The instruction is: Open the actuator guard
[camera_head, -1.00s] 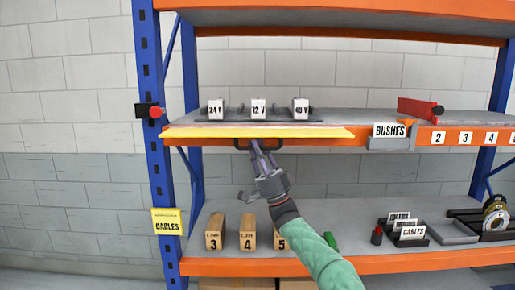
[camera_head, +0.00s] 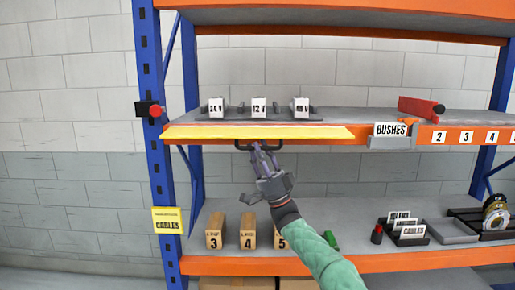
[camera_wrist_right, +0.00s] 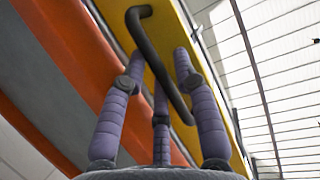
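The guard is a long yellow panel (camera_head: 215,132) along the front edge of the middle shelf, lying nearly flat. A dark bar handle (camera_head: 243,146) hangs at its front edge. My right gripper (camera_head: 262,148) is just below the handle, pointing up. In the right wrist view, the handle (camera_wrist_right: 155,60) runs diagonally between the spread fingers of my right gripper (camera_wrist_right: 158,62), with the yellow panel (camera_wrist_right: 188,30) behind. The fingers stand apart, and I see no clear closed grip on the bar. My left gripper is not in view.
Labelled actuator blocks (camera_head: 259,108) stand behind the panel on the middle shelf. A red button box (camera_head: 150,110) is on the left blue post. A BUSHES bin (camera_head: 391,136) is at right. Several numbered boxes (camera_head: 248,232) stand on the lower shelf, beside my forearm.

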